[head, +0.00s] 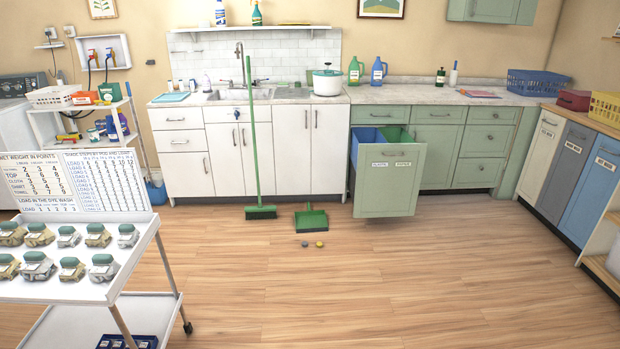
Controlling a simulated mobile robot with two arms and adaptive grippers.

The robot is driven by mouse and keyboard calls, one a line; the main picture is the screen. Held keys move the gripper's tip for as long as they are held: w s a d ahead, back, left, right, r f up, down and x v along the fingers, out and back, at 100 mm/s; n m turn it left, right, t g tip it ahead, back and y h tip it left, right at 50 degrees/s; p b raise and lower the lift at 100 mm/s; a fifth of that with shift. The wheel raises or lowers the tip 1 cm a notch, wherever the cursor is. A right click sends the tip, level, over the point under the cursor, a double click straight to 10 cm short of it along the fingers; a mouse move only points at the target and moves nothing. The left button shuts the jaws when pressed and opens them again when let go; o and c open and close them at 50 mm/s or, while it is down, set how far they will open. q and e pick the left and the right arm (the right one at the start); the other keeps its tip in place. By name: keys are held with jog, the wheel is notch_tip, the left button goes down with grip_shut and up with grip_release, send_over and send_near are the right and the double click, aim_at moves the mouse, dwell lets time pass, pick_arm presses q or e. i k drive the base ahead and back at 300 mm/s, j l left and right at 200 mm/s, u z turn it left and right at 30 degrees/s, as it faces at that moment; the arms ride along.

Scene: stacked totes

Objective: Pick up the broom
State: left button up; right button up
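A broom (252,140) with a long green handle and a dark green head stands upright on the wood floor. Its head rests on the floor in front of the white base cabinets, and its handle rises past the counter edge and sink. A green dustpan (311,219) sits on the floor just right of the broom head. Neither of my grippers shows in the head view.
A white cart (80,292) with charts and several small items stands at the left front. A green drawer (386,187) is pulled out right of the dustpan. Two small round objects (319,244) lie on the floor. The middle floor is otherwise clear.

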aim_at(261, 211)
jog(key=i, duration=1.8)
jog(key=i+u, duration=0.1)
jog(key=i, duration=1.75)
jog(key=l, duration=0.1)
